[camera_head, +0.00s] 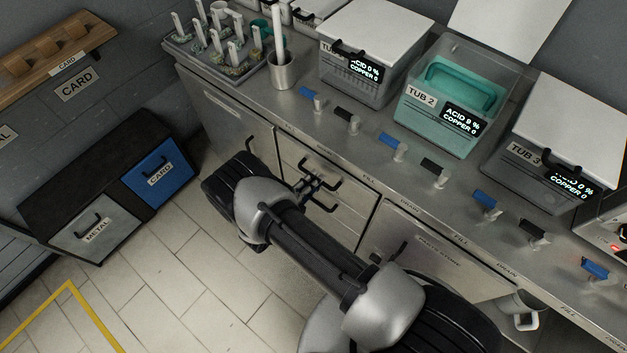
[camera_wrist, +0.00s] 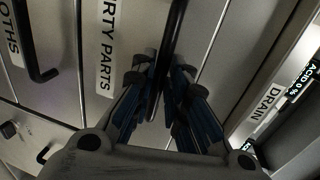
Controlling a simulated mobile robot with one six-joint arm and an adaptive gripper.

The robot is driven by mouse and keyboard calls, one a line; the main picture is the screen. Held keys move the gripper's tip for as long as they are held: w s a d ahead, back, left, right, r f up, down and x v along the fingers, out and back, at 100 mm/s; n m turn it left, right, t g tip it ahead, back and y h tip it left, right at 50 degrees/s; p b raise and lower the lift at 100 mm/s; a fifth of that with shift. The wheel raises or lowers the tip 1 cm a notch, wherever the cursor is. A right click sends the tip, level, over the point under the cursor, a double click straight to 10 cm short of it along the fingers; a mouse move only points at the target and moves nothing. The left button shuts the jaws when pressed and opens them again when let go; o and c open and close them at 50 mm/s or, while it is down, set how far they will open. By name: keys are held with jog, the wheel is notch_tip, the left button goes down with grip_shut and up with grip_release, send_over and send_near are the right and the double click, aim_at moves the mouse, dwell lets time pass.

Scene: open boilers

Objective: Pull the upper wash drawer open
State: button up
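The upper wash drawer (camera_head: 343,179) is in the middle of the metal cabinet front, and its front looks flush with the cabinet. In the wrist view its front bears a label (camera_wrist: 105,45) reading "RTY PARTS", cut off. Its black bar handle (camera_wrist: 176,28) runs between my gripper's fingertips (camera_wrist: 165,75), with the left fingertip very close to it. The blue fingers are close around the bar, but I cannot tell whether both press on it. In the head view my gripper (camera_head: 309,185) is at the drawer fronts, small and partly merged with the dark handles.
A lower drawer's handle (camera_wrist: 32,45) is left in the wrist view, beside an "OTHS" label. Above the drawers, the counter holds valve levers (camera_head: 346,116) and tubs (camera_head: 452,100). Bins (camera_head: 160,172) stand at left. The tiled floor (camera_head: 185,290) before the cabinet is clear.

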grip_shut()
dwell(0.3)
